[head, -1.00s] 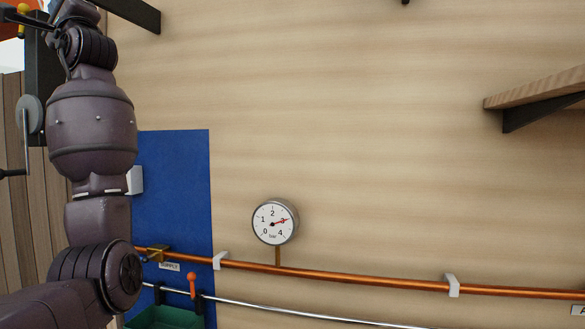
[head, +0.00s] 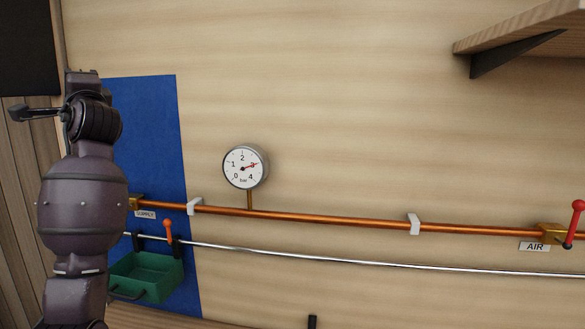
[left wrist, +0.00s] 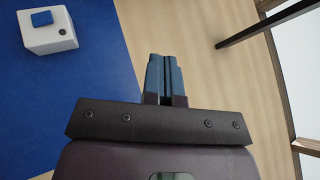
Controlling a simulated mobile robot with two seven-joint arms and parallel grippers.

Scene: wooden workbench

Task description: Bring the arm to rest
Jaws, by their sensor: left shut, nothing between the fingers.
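My left arm stands upright at the left of the head view, in front of the blue wall panel (head: 150,120). Its gripper cannot be made out clearly in the head view. In the left wrist view my left gripper (left wrist: 167,75) shows its two blue-grey fingers together, with nothing between them. The fingers are in front of the wooden wall, close to the edge of the blue panel. My right gripper is in neither view.
A pressure gauge (head: 245,167) sits above a copper pipe (head: 320,217). A red-handled valve (head: 576,222) is at the right, by an AIR label. A green bin (head: 150,277) hangs low on the left. A wooden shelf (head: 525,35) juts out upper right. A white box (left wrist: 48,32) is on the blue panel.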

